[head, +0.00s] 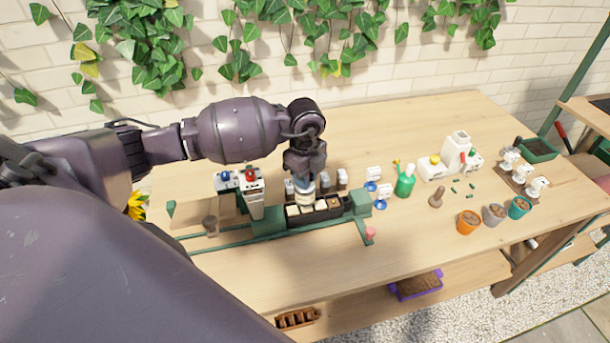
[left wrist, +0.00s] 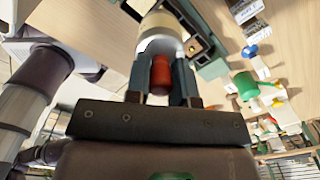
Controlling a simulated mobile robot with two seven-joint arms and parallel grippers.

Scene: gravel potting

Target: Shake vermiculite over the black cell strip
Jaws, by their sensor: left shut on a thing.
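My left gripper (head: 305,180) is shut on a cream shaker (head: 305,198) and holds it above the black cell strip (head: 328,214), over its left and middle part. In the left wrist view the shaker (left wrist: 160,28) is a pale cylinder pointing away from my fingers (left wrist: 160,85), with a red-brown part between them. The strip sits in a green frame on the bench. Some cells look pale inside and the rightmost looks darker; the shaker partly hides the cells. I cannot tell whether any grains are falling. My right gripper is not in view.
A grey-white dispenser with a red knob (head: 251,190) stands left of the strip. A green bottle (head: 405,182), white containers (head: 455,152) and small pots (head: 467,222) stand to the right. White tags with blue bases (head: 383,192) are close by. The bench front is mostly clear.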

